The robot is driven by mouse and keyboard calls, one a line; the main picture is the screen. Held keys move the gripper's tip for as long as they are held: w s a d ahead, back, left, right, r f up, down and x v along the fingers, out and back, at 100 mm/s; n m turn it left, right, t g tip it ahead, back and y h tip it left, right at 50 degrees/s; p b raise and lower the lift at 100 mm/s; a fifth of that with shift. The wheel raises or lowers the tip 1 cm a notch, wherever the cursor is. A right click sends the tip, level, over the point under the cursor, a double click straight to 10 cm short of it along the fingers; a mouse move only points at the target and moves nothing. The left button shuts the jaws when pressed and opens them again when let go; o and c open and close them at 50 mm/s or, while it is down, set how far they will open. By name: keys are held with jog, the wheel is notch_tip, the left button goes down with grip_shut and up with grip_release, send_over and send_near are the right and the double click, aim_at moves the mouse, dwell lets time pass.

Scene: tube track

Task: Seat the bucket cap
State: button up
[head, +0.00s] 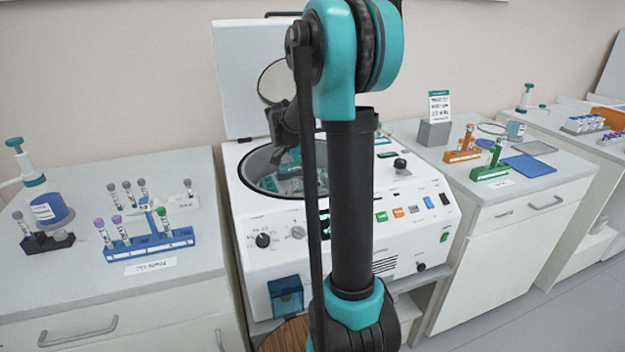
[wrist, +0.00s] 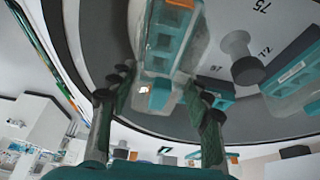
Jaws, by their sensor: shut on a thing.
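The open centrifuge (head: 345,250) stands in the middle of the head view, its round bowl (head: 262,182) partly hidden behind my arm. Teal buckets (head: 292,165) show small inside. In the wrist view, the two fingers of my gripper (wrist: 160,112) stand on either side of a clear piece with a teal block (wrist: 162,94), which appears to be the bucket cap. A teal and clear bucket (wrist: 170,40) lies just beyond it, in line with it. Another teal bucket (wrist: 292,72) is to the right. Whether the cap touches the bucket cannot be told.
The centrifuge lid (head: 240,75) stands raised behind the bowl. The bowl rim curves close around my fingers. A blue tube rack (head: 150,245) is on the left bench; orange (head: 462,152) and green (head: 490,170) racks are on the right bench.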

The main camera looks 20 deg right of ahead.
jog(key=shift+f, duration=0.15)
jog(key=shift+f, duration=0.85)
jog(key=shift+f, duration=0.45)
jog(key=o, duration=1.2)
jog(key=shift+r, duration=0.15)
jog(key=v, duration=1.1)
jog(key=shift+a+r, duration=0.25)
jog(key=shift+r, duration=0.1)
jog(key=shift+c, duration=0.2)
